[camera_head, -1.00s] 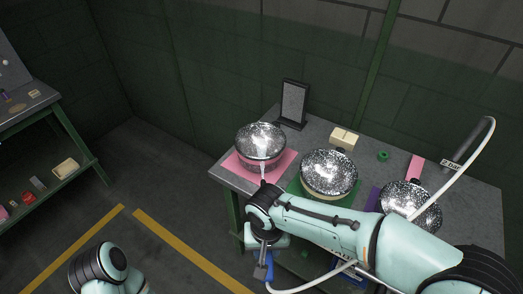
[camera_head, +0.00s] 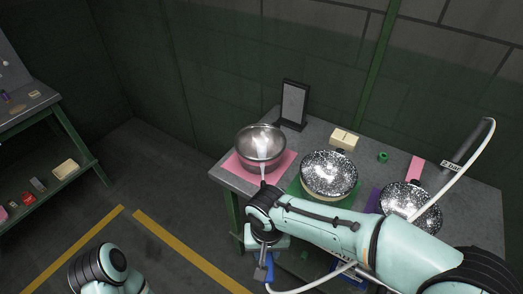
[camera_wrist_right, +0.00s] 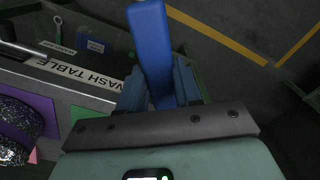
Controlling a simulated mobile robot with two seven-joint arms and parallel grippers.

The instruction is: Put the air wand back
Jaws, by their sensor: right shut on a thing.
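My right gripper (camera_wrist_right: 159,92) is shut on the air wand, whose blue handle (camera_wrist_right: 150,38) stands between the fingers in the wrist view. In the head view its blue part (camera_head: 270,268) shows below my right wrist, with a white hose (camera_head: 318,284) running from it. A pale jet shows over the shiny metal bowl (camera_head: 248,150) on the pink mat (camera_head: 236,165). The wand's nozzle is hard to make out. My left gripper is out of view.
Two speckled pans (camera_head: 328,172) (camera_head: 408,200) sit on green and purple mats on the grey wash table (camera_head: 480,205). A dark panel (camera_head: 293,102), a cream block (camera_head: 344,138) and a green ring (camera_head: 383,156) stand behind. A shelf (camera_head: 25,120) is at far left.

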